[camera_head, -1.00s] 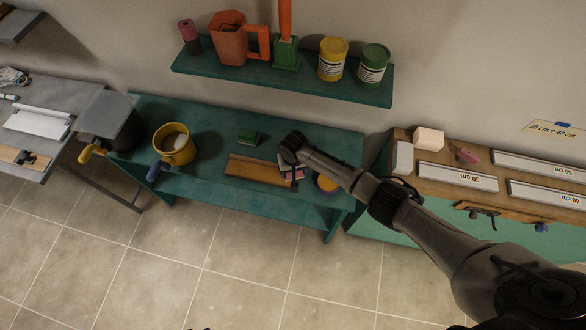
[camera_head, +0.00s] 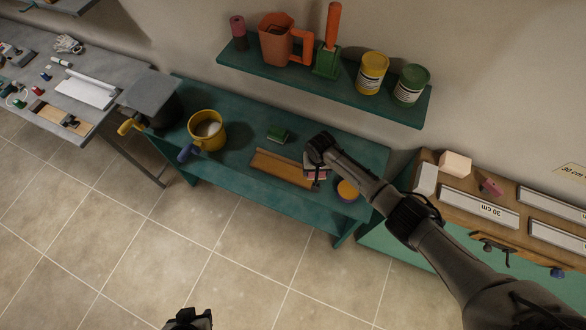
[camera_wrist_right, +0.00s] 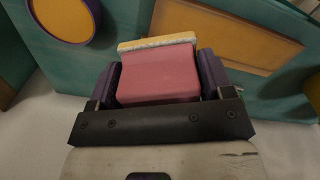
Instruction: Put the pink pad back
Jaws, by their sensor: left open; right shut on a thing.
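The pink pad (camera_wrist_right: 160,78) is a pink block with a thin pale yellow layer along its far edge. In the right wrist view it sits between the dark purple fingers of my right gripper (camera_wrist_right: 160,88), which is shut on it. In the head view the right gripper (camera_head: 316,178) is over the right part of the green bench, and the pad (camera_head: 314,169) is mostly hidden by it. I cannot tell whether the pad touches the bench. My left gripper (camera_head: 188,319) is open and empty at the bottom edge, over the floor.
A shelf (camera_head: 330,84) with cans hangs above. A wooden-topped cabinet (camera_head: 455,177) stands right.

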